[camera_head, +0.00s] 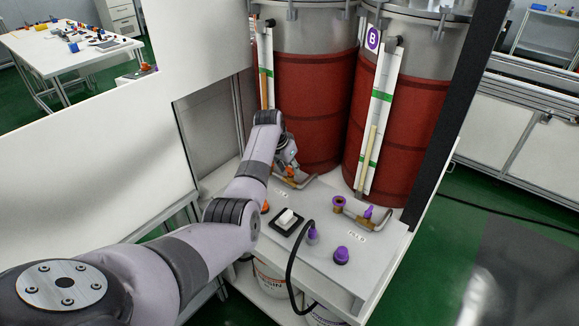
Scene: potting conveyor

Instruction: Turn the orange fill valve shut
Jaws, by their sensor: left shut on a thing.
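The orange fill valve (290,171) shows as a small bit of orange on the metal pipe (300,182) at the foot of the left red tank. My left gripper (289,165) reaches down to it from above and is shut on it. The gripper and forearm cover most of the valve, so the handle's angle cannot be told. My right gripper is not in view.
Two red tanks (310,110) with sight gauges (380,110) stand behind the white bench (385,255). A purple valve (368,212), a black-framed white switch (287,218), a black hose (292,262) and a purple knob (341,256) are close by. A white panel (90,165) stands left.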

